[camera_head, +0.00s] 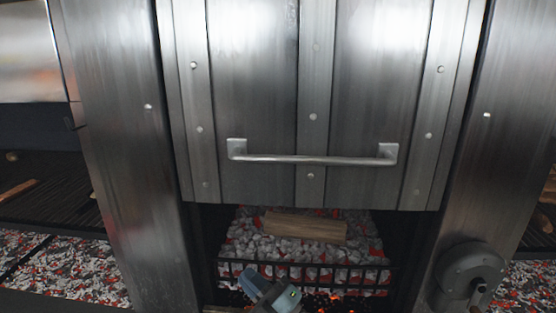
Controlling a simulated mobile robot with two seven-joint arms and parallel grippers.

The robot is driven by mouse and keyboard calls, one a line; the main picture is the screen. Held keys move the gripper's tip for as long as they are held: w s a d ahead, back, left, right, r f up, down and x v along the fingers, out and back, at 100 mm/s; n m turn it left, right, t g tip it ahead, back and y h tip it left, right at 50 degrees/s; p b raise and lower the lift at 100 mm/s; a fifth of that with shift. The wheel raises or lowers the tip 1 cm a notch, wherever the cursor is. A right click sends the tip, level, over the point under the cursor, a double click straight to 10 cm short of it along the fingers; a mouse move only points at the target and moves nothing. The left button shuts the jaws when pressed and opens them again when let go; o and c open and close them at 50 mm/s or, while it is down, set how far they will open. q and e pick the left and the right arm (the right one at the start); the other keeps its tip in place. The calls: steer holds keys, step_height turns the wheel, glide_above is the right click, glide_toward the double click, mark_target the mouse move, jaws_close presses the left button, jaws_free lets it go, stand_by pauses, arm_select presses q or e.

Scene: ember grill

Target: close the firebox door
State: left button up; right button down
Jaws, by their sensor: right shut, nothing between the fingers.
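The firebox door (260,110) is a riveted steel panel that fills the upper middle of the head view. Its bar handle (310,160) runs across its lower part. The door's bottom edge stands above an open gap, and the firebox (290,245) shows below it with glowing coals and a log. My right gripper (268,287) is at the bottom middle, in front of the low black grate and well below the handle. It is shut and touches neither the door nor the handle. My left gripper is not in view.
A wood log (305,226) lies on the coals behind a black bar grate (330,272). Steel posts flank the door. A round crank housing (468,275) sticks out at lower right. Grill beds with coals (65,270) lie to the left and far right.

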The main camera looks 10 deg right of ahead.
steer(key=s+a+r+m+g+h+b, duration=0.25)
steer(key=a+r+m+g, duration=0.35)
steer(key=r+m+g, duration=0.65)
steer(key=s+a+r+m+g+h+b, duration=0.25)
steer(key=a+r+m+g, duration=0.55)
steer(key=m, duration=0.9)
steer(key=w+d+r+n+t+h+b, duration=0.25)
steer(key=d+r+t+h, duration=0.25)
steer(key=d+r+h, duration=0.35)
steer(key=w+d+r+n+t+h+b, duration=0.2)
steer(key=w+d+r+t+h, duration=0.25)
steer(key=d+r, duration=0.55)
steer(key=p, duration=0.1)
glide_above(278, 160)
steer(key=f, duration=0.8)
steer(key=shift+w+d+f, duration=0.1)
steer(key=shift+w+f, duration=0.2)
step_height(278, 160, down, 3)
steer(key=shift+s+f+p, duration=0.15)
steer(key=shift+f+p, duration=0.05)
steer(key=shift+p, duration=0.1)
steer(key=shift+s+f, duration=0.15)
steer(key=shift+f, duration=0.25)
